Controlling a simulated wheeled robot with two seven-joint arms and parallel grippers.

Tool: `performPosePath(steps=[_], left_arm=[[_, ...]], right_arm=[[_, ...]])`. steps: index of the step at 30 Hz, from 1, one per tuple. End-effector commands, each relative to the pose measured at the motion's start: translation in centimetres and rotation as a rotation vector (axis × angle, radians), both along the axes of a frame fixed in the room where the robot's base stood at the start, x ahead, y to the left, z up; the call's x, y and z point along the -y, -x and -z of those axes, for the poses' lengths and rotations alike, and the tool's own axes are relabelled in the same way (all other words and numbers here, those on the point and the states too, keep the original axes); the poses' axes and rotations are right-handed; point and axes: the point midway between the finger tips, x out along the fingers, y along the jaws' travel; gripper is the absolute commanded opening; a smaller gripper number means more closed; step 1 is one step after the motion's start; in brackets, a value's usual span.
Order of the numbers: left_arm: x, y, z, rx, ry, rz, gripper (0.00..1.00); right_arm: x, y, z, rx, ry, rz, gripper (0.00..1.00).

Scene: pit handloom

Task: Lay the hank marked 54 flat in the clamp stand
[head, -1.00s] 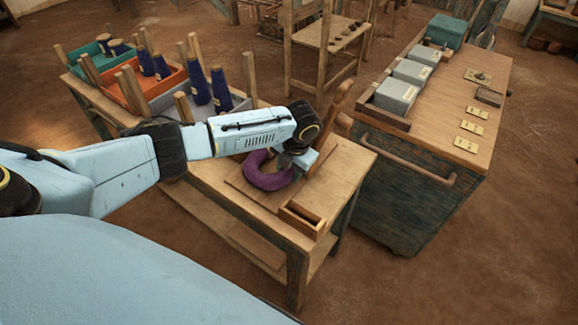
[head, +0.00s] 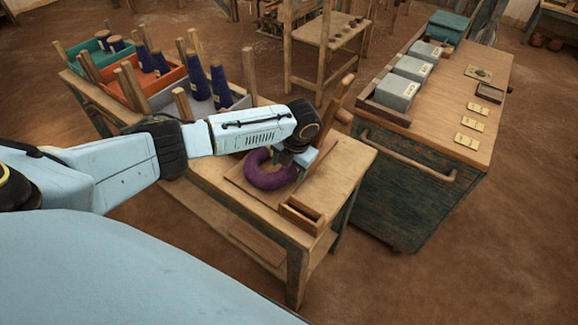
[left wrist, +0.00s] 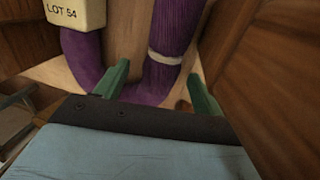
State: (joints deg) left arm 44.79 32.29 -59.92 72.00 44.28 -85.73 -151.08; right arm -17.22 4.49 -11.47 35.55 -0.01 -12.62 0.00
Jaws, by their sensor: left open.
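A purple ring-shaped hank (head: 262,181) lies flat on a thin wooden board on the near table. In the left wrist view the hank (left wrist: 175,25) has a pale tag marked LOT 54 (left wrist: 75,12) and a whitish tie band around one side. My left gripper (head: 298,170) is over the hank's right side, pointing down. In the wrist view its green fingers (left wrist: 160,85) are open, one on each side of the banded strand. A tilted wooden upright (head: 338,97) stands just behind the gripper; I cannot tell whether it belongs to the clamp stand. My right gripper is not seen.
A small open wooden box (head: 301,214) sits at the table's front right corner. Trays with blue cones (head: 220,88) and wooden posts fill the table's far left. A cabinet (head: 410,190) with grey boxes (head: 397,92) and brass plates stands to the right, across a narrow gap.

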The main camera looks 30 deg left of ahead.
Motion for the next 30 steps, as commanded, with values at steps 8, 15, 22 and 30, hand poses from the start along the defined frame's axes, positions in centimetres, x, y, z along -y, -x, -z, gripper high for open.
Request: performPosePath(steps=[8, 15, 22, 30], left_arm=[[0.7, -0.1, -3.8, 0.005, 0.0, 0.002, 0.68], [1.7, 0.1, -9.2, 0.005, 0.001, 0.002, 0.68], [2.4, 0.2, -12.4, 0.002, 0.001, 0.0, 0.68], [2.5, 0.2, -13.2, 0.002, 0.0, 0.0, 0.68]], right_arm=[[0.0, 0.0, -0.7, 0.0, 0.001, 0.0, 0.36], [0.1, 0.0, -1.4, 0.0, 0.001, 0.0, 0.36], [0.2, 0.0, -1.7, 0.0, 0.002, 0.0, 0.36], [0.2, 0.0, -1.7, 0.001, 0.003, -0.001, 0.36]])
